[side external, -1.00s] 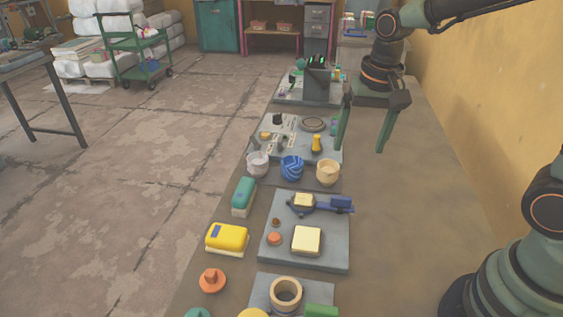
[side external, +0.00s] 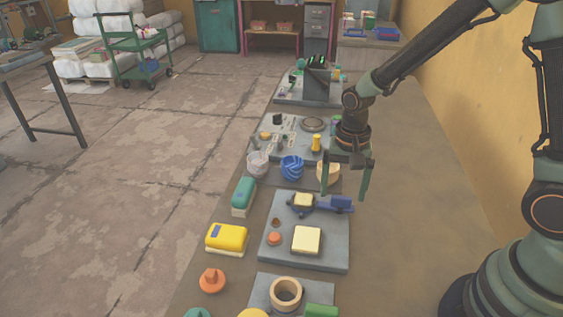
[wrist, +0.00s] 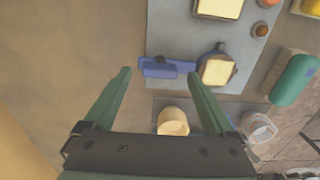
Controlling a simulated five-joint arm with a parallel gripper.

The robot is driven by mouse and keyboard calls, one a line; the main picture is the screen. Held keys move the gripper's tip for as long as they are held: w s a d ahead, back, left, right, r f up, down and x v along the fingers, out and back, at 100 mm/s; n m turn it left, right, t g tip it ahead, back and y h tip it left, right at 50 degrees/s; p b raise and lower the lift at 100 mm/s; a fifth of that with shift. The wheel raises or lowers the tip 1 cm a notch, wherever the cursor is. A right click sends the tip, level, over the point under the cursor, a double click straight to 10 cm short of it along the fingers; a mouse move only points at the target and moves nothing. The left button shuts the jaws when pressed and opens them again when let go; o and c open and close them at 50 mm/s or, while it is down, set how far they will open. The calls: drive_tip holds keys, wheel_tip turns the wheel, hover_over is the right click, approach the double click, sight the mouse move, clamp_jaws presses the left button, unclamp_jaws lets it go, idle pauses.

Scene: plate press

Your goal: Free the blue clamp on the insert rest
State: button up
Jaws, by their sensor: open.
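The blue clamp (side external: 341,203) sits at the back right of a grey plate (side external: 277,254). In the wrist view the clamp (wrist: 165,67) is a blue bar with a dark arm running to a cream block (wrist: 216,72). This small block (side external: 304,199) is at the clamp's left end in the side view; I cannot tell how firmly the clamp holds it. My gripper (side external: 347,192) is open and empty, pointing down near the clamp's blue end. In the wrist view the clamp's blue bar shows between and just beyond my fingertips (wrist: 160,73), with no contact visible.
A larger cream block (side external: 306,240) and two small knobs stand on the same plate. White, blue and cream cups (side external: 292,167) stand behind it; my gripper partly covers the cream cup. Yellow and teal-topped blocks (side external: 227,237) lie left. The bench to the right is bare.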

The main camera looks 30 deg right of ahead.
drive_tip(key=shift+f, duration=0.95)
drive_tip(key=c, duration=1.4)
